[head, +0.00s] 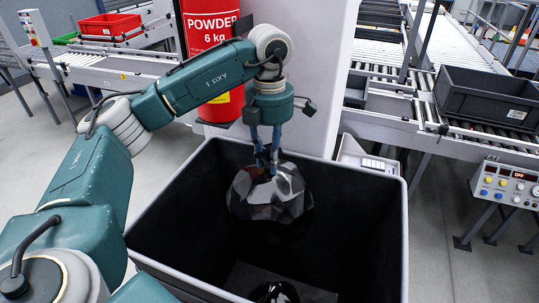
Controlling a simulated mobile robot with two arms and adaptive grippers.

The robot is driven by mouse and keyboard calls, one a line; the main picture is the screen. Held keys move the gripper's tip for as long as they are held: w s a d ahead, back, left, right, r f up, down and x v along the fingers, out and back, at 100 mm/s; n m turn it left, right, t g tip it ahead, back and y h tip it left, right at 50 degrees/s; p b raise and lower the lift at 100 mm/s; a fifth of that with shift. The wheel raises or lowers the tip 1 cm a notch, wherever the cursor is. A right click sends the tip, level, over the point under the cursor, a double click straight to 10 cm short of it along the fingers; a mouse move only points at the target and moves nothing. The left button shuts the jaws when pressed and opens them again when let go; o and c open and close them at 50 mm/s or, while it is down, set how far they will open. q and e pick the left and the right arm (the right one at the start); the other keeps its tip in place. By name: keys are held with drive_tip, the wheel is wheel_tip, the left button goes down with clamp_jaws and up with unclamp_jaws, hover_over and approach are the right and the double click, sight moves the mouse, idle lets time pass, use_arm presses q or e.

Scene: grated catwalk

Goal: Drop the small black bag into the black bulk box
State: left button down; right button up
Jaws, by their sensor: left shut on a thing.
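A small black bag (270,195), shiny and crumpled, hangs from my left gripper (267,165). The gripper points down and its fingers are shut on the bag's top. The black bulk box (388,225) is large and open-topped with a pale rim. The bag shows within the box's opening, near its back wall, apart from the floor of the box as far as I can tell. Another shiny black thing (275,292) lies at the bottom of the box, partly cut off by the picture's lower edge.
A red powder extinguisher (208,35) and a pale column (325,70) stand right behind the box. A roller conveyor at the right carries a dark grey crate (480,100). A control box (508,183) hangs beside it. A red crate (110,25) sits on the left conveyor.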

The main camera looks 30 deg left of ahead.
use_arm(q)
drive_tip(key=shift+f, duration=0.45)
drive_tip(key=c, duration=1.5)
unclamp_jaws()
drive_tip(key=shift+o, duration=0.5)
drive_tip(key=shift+s, duration=0.1)
wheel_tip(320, 180, up, 12)
drive_tip(key=shift+r, duration=0.1)
